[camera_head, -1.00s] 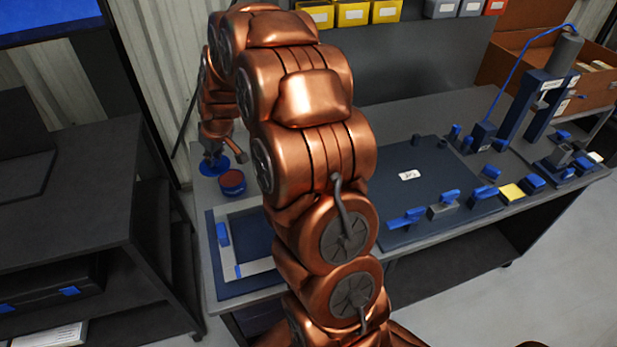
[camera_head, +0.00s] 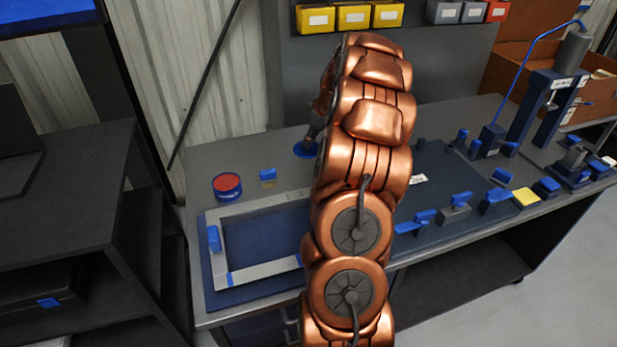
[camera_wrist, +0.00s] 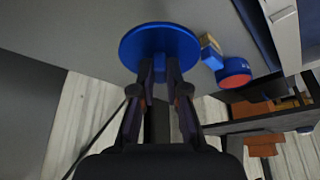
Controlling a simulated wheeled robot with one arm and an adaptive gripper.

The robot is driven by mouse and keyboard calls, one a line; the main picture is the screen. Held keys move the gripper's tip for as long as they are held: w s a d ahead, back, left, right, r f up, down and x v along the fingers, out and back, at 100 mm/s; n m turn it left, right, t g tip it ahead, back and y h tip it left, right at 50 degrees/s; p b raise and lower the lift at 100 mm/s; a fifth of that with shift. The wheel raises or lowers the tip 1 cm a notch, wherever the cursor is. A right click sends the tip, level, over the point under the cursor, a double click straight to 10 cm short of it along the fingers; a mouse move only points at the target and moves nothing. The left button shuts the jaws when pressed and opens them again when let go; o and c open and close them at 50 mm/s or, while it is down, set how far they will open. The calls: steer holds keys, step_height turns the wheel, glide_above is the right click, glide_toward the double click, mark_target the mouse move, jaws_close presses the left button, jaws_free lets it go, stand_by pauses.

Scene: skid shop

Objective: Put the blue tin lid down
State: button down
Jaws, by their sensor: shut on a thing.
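The blue tin lid (camera_wrist: 160,40) is a round disc with a small block-like grip, between the fingertips of my gripper (camera_wrist: 160,68) in the wrist view. My gripper is shut on that grip. In the head view the lid (camera_head: 305,149) shows over the back of the grey workbench (camera_head: 200,160), partly hidden by my arm. I cannot tell whether it touches the bench top. The open blue tin (camera_head: 227,188) with red contents stands to the left of the lid. The tin also shows at the right of the wrist view (camera_wrist: 236,72).
A small blue-and-tan block (camera_head: 268,176) lies between tin and lid. A grey frame (camera_head: 262,209) lies on a dark blue board (camera_head: 215,292) in front. A dark mat with blue clamps (camera_head: 425,217) is to the right. Bare bench surrounds the tin and block.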

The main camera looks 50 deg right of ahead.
mark_target(318, 151)
step_height(318, 151, down, 9)
steer(key=p, duration=0.2)
steer(key=shift+p, duration=0.35)
steer(key=shift+f, duration=0.4)
steer(key=shift+f, duration=0.2)
steer(key=c, duration=1.2)
jaws_free()
steer(key=shift+r, duration=0.1)
steer(key=shift+r, duration=0.15)
steer(key=b+v, duration=0.2)
steer(key=v, duration=1)
steer(key=shift+s+b, duration=0.1)
steer(key=shift+b, duration=0.3)
